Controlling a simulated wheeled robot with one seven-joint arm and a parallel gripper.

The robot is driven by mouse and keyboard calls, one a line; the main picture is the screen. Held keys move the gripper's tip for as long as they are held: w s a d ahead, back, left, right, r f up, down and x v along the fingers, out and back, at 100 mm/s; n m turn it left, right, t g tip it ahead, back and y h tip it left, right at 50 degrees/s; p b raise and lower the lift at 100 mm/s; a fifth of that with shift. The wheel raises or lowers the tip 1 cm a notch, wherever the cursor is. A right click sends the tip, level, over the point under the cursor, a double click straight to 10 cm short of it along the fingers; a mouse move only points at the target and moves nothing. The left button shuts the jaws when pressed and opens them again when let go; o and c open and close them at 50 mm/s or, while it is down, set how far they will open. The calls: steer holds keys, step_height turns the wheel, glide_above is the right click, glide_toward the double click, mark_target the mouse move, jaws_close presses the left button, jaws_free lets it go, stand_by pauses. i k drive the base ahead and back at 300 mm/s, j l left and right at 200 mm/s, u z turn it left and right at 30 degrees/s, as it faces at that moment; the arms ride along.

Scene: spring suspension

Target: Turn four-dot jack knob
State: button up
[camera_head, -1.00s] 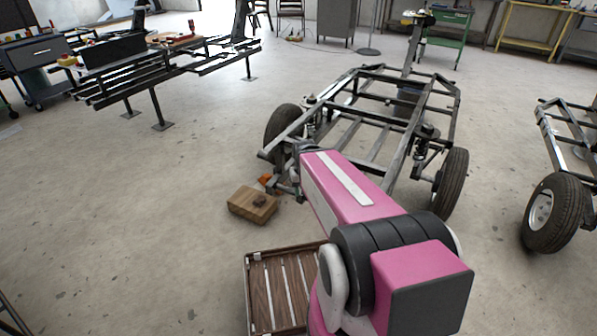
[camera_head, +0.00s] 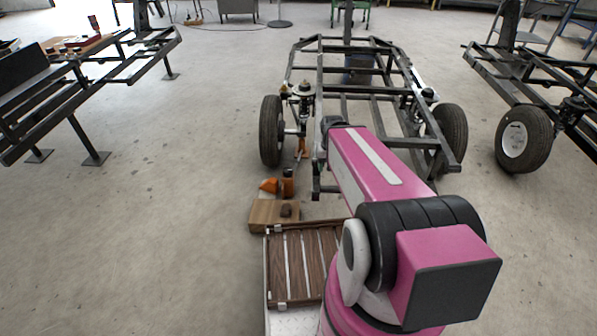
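Small orange parts stand on the floor by the left wheel of the car frame (camera_head: 322,82). One is a slim orange stand (camera_head: 301,148) under the left suspension. Another is an upright, dark-topped orange body (camera_head: 288,184), which may be a jack. An orange wedge-like piece (camera_head: 269,185) lies beside it. No dots or knob can be made out on any of them at this size. My pink arm reaches forward toward the frame's near end. My gripper is hidden beyond the arm, so its opening and contact do not show.
A wooden block (camera_head: 262,214) with a dark piece on it lies before the orange parts. A slatted wooden tray (camera_head: 275,265) is beside my arm's base. Another chassis (camera_head: 538,95) stands right, a black rack (camera_head: 92,100) left. Floor between rack and frame is clear.

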mark_target(287, 172)
steer(key=j+z, duration=0.15)
steer(key=j, duration=0.5)
steer(key=k+j+z, duration=0.15)
steer(key=j, duration=0.5)
steer(key=i+l+z, duration=0.1)
steer(key=j+z, duration=0.5)
steer(key=l+z, duration=0.15)
steer(key=z, duration=0.35)
steer(key=l, duration=0.1)
steer(key=i+u, duration=0.05)
